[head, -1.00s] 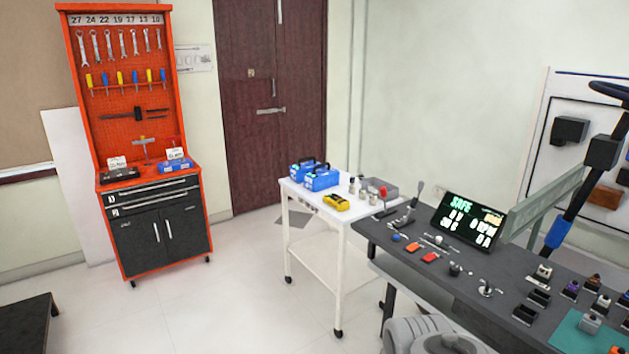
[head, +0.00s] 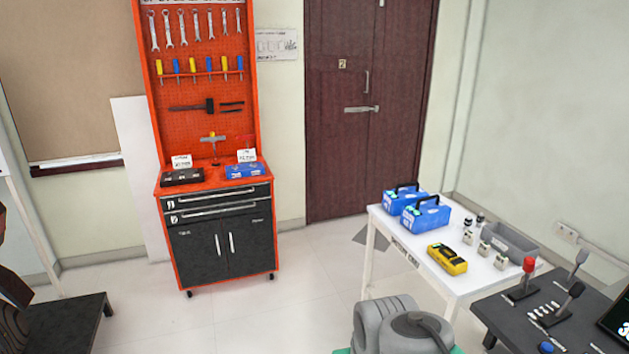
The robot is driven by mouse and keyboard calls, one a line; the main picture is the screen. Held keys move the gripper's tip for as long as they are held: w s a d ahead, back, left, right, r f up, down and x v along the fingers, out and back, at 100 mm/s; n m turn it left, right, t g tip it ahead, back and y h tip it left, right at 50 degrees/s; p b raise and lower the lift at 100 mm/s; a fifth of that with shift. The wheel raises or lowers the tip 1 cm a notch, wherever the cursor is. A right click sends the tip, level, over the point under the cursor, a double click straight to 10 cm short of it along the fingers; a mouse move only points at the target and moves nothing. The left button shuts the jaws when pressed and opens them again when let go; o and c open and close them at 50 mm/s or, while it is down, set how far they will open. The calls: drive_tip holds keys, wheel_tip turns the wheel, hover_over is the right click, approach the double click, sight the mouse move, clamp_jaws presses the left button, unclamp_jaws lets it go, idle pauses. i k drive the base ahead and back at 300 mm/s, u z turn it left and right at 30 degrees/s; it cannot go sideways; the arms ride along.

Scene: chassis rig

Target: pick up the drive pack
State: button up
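Two blue box-shaped packs with black carry handles stand side by side on the white cart (head: 400,250) at right. The nearer blue pack (head: 426,218) and the farther blue pack (head: 403,199) look alike; I take these to be drive packs, but their labels are too small to read. A grey rounded part of my arm (head: 400,325) shows at the bottom edge. My gripper's fingers cannot be seen.
A yellow meter (head: 447,259), small metal parts and a grey bin (head: 510,241) share the cart. A dark bench (head: 560,310) with levers stands at lower right. An orange tool cabinet (head: 219,235) stands by the wall. The floor between cabinet and cart is clear.

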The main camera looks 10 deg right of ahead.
sight(429, 214)
drive_tip(key=u, duration=0.15)
drive_tip(key=i, duration=2.55)
drive_tip(key=z, duration=0.15)
